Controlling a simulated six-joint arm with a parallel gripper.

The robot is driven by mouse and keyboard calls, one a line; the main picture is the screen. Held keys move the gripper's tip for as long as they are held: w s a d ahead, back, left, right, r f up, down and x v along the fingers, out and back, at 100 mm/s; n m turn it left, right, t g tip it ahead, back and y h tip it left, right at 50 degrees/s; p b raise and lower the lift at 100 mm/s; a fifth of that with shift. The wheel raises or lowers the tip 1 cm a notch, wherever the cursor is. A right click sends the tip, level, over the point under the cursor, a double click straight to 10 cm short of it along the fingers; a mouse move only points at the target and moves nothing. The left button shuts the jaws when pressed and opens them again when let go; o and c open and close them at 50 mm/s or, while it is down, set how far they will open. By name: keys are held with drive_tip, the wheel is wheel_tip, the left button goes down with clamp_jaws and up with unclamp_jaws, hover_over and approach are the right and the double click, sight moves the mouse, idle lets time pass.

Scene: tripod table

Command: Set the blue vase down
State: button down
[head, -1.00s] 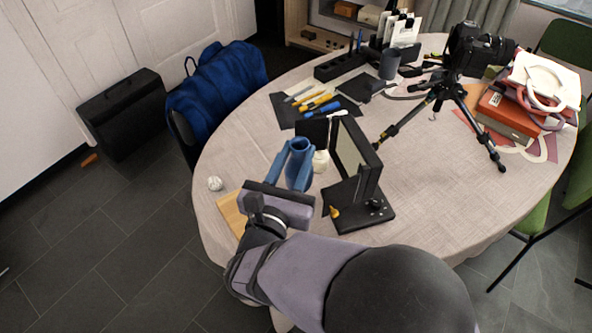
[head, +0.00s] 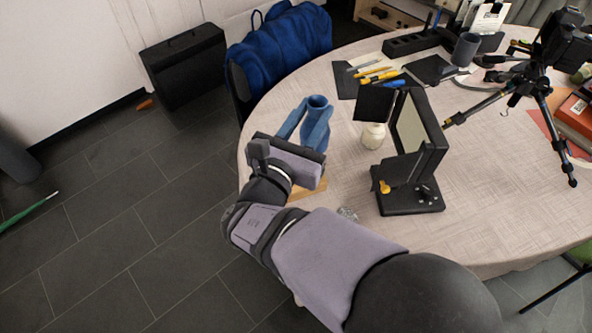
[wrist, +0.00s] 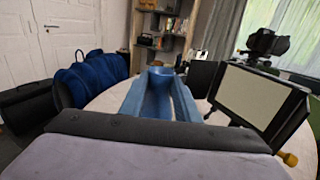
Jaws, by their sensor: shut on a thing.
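The blue vase (head: 316,122) is upright between the fingers of my gripper (head: 304,120), near the left edge of the round table (head: 480,150). In the wrist view the vase (wrist: 158,95) stands between the two blue fingers (wrist: 160,103), its mouth facing up. My gripper is shut on it. The vase's base is hidden behind my gripper in the head view, so I cannot tell whether it touches the table.
A small white jar (head: 373,136) and a black framed panel on a base (head: 408,198) stand right of the vase. A wooden board (head: 308,190) lies partly under my gripper. A camera tripod (head: 540,85) stands further right. Pens (head: 378,76) lie behind.

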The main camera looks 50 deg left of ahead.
drive_tip(key=a+r, duration=0.4)
wheel_tip(320, 180, down, 10)
drive_tip(key=shift+s+a+f+y, duration=0.15)
drive_tip(key=shift+s+f+y, duration=0.05)
drive_tip(key=shift+s+y, duration=0.1)
idle(0.6)
drive_tip(key=shift+f, duration=0.1)
drive_tip(key=shift+f, duration=0.15)
drive_tip(key=c, duration=1.3)
unclamp_jaws()
drive_tip(key=shift+c, duration=0.2)
